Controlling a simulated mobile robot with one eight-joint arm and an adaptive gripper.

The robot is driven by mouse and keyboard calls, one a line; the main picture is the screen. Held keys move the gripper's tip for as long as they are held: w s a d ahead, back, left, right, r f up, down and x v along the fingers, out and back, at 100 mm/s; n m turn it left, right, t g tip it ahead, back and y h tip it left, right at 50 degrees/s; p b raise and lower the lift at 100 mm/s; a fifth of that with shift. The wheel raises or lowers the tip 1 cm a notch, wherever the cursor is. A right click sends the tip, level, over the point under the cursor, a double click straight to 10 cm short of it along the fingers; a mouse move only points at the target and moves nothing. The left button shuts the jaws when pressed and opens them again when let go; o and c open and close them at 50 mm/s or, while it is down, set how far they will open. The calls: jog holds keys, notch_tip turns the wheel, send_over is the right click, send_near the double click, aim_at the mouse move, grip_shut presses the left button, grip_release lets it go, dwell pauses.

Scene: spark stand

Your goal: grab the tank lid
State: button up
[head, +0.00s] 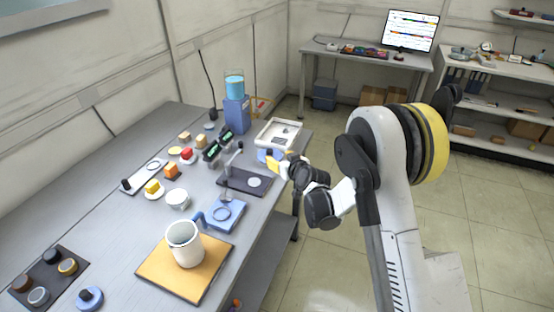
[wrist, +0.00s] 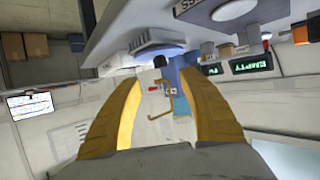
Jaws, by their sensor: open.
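A tank with clear blue liquid (head: 234,88) stands on a blue base (head: 237,115) at the back of the bench. A low blue piece (head: 264,155), possibly the tank lid, lies near the bench's right edge, partly hidden by my gripper (head: 277,160). I cannot tell for sure that it is the lid. In the wrist view a blue piece (wrist: 157,49) shows just beyond the yellow fingertips. My gripper (wrist: 160,78) is open, with nothing between its fingers. It is close to the blue piece; contact cannot be told.
A white tray (head: 290,126) lies just behind my gripper. A dark plate with an upright post (head: 240,185) is to its left. A white jug (head: 186,246) stands on a tan board (head: 160,275) in front. Several small blocks and displays crowd the bench's middle.

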aim_at(270, 152)
jog(key=b+x, duration=0.3)
jog(key=x, duration=0.6)
jog(key=shift+w+a+f, duration=0.1)
jog(key=shift+w+a, duration=0.1)
jog(key=shift+w, duration=0.1)
grip_shut()
